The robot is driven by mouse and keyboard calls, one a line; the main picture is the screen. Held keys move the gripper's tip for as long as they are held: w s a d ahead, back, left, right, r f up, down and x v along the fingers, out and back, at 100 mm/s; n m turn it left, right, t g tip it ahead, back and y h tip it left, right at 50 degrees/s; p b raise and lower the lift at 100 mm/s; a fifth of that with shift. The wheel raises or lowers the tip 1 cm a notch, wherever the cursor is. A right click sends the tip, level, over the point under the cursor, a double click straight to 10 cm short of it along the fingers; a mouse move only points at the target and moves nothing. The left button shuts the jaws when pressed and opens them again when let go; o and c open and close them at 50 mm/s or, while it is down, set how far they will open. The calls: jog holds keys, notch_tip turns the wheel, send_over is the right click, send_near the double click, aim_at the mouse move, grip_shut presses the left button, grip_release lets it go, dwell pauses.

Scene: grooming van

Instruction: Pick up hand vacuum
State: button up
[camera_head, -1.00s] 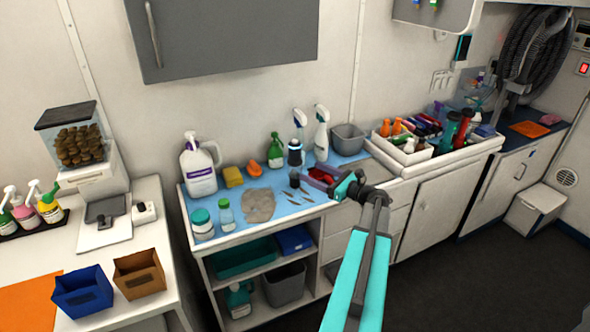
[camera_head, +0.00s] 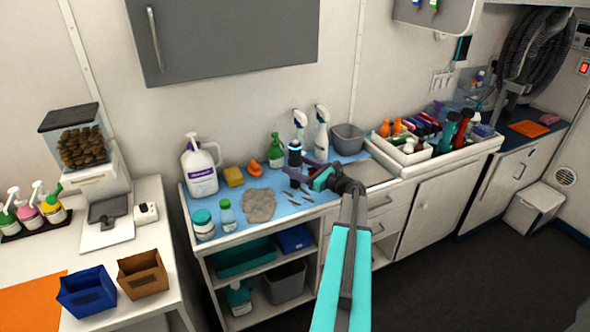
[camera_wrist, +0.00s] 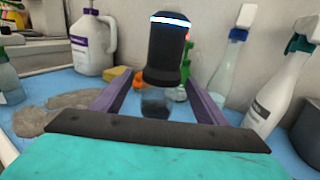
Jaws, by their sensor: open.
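The hand vacuum (camera_head: 295,155) looks like an upright black cylinder with a glowing blue-white band near its top and a clear lower part. It stands on the blue mat (camera_head: 283,207) on the counter. It also shows in the wrist view (camera_wrist: 165,52), centred between the two purple fingers. My gripper (camera_head: 299,169) is open, with one finger on each side of the vacuum's lower part. I cannot tell whether either finger touches it.
Two spray bottles (camera_head: 321,133) (camera_wrist: 233,60) stand just behind and right of the vacuum. A green bottle (camera_head: 276,151) and an orange object (camera_head: 254,168) are behind and left. A grey cloth (camera_head: 259,206) and small tools (camera_head: 291,201) lie in front. A grey bin (camera_head: 347,139) stands right.

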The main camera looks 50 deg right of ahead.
jog(key=shift+w, duration=0.1)
jog(key=shift+w+p, duration=0.45)
jog(key=shift+w, duration=0.2)
jog(key=w, duration=0.2)
jog(key=w+p, duration=0.1)
jog(key=shift+w+a+f, duration=0.1)
jog(key=shift+w+a, duration=0.1)
jog(key=shift+w, duration=0.15)
jog(key=c, duration=1.7)
jog(key=shift+o, duration=0.2)
